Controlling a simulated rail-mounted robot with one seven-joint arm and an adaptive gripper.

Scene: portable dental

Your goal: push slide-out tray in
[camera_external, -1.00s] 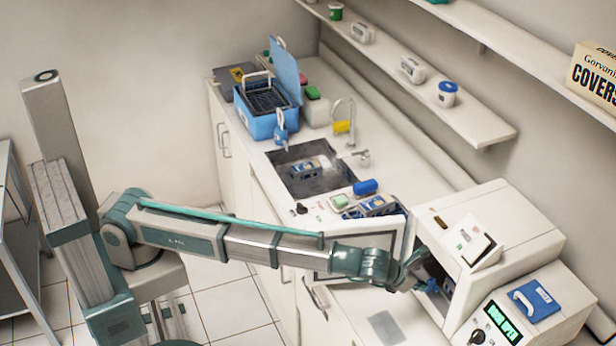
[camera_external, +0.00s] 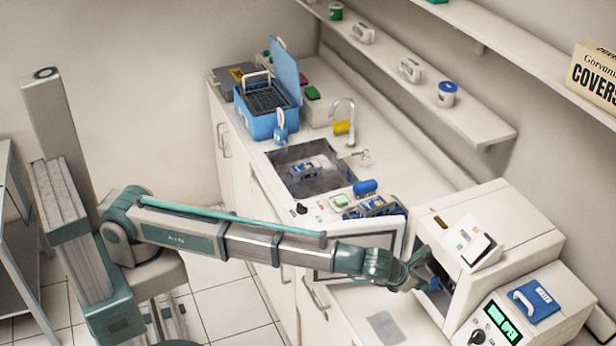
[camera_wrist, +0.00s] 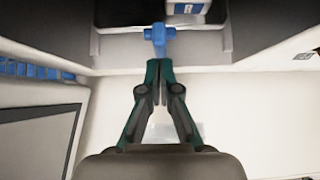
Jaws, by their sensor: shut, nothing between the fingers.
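The tray's inner part is hidden there.
The machine's open door (camera_external: 350,252) stands to the left of the opening, behind my forearm. A unit with a lit green display (camera_external: 502,323) is at the right. A sink (camera_external: 303,168), blue box (camera_external: 267,107) and small items are farther back. A shelf (camera_external: 480,122) runs above.

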